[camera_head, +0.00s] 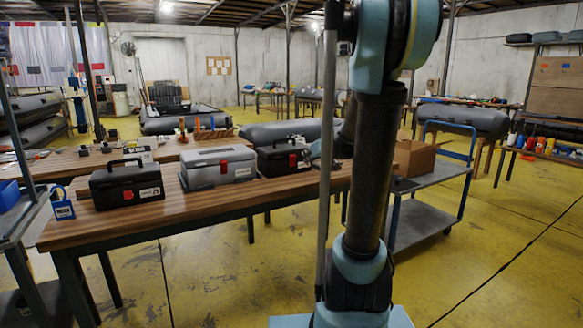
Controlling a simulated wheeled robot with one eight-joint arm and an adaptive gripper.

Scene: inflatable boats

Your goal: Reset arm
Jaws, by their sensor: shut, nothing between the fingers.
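My arm rises at the centre right of the view, upright from its base and bent at the top. My gripper (322,163) shows small and dark just left of the arm, by the right end of the wooden table (215,212). It is shut and seems empty. My arm and the grey pole hide part of it. It is near the black toolbox with a red latch (280,158), apart from it as far as I can tell.
A black toolbox (127,186) and a grey toolbox (217,167) stand on the table. A blue-framed cart (425,178) with a cardboard box (414,157) stands right of my arm. Yellow floor (500,255) is clear at the right front.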

